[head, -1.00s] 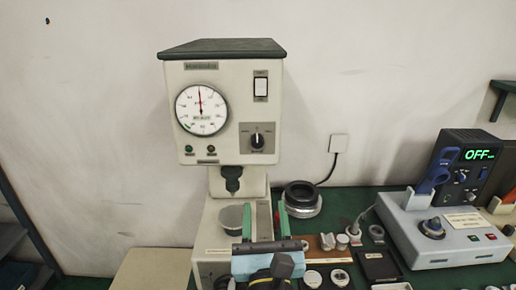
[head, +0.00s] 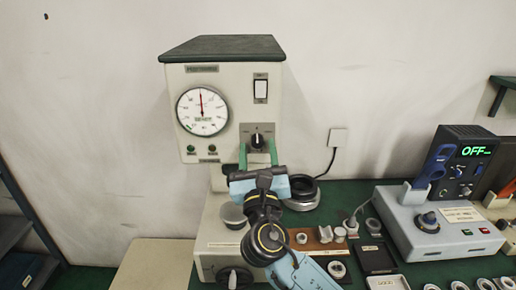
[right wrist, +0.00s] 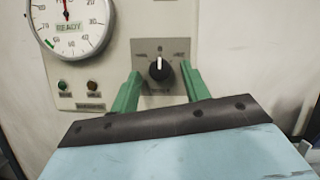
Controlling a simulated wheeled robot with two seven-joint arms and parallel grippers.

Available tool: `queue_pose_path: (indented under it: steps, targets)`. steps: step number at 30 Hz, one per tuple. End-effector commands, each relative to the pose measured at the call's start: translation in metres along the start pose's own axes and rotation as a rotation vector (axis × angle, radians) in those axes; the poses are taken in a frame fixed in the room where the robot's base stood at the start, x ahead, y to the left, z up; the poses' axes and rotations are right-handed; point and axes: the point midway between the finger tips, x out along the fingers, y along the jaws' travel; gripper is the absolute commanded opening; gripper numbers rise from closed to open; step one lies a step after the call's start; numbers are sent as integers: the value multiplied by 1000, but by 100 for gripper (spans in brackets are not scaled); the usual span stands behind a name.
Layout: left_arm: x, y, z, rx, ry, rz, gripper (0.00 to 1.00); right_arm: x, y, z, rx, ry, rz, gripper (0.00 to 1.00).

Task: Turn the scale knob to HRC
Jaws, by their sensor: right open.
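The scale knob (head: 257,140) is a black dial with a white pointer line on the front of the beige hardness tester (head: 215,75), right of the round gauge. In the right wrist view the knob (right wrist: 160,69) has its white line pointing up, between small labels too blurred to read. My right gripper (head: 258,150) is open, its two green fingers pointing at the tester just below the knob. In the right wrist view the gripper (right wrist: 162,85) has its fingers apart at the knob's lower left and lower right, with nothing between them gripped. My left gripper is not in view.
A dark ring stack (head: 301,194) stands on the green bench behind my right arm. A grey box with a dial (head: 428,221) and a display reading OFF (head: 477,152) are at right.

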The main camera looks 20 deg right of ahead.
Motion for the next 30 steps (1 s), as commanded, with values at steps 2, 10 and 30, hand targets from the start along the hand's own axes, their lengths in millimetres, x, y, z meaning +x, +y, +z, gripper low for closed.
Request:
queue_pose_path:
  steps: [2, 10, 30]
  targets:
    - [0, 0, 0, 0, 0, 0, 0, 3, 0, 0, 0, 0, 0, 46]
    - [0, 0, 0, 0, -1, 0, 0, 3, 0, 0, 1, 1, 0, 42]
    - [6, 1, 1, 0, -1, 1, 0, 2, 1, -1, 57, 3, -24, 2]
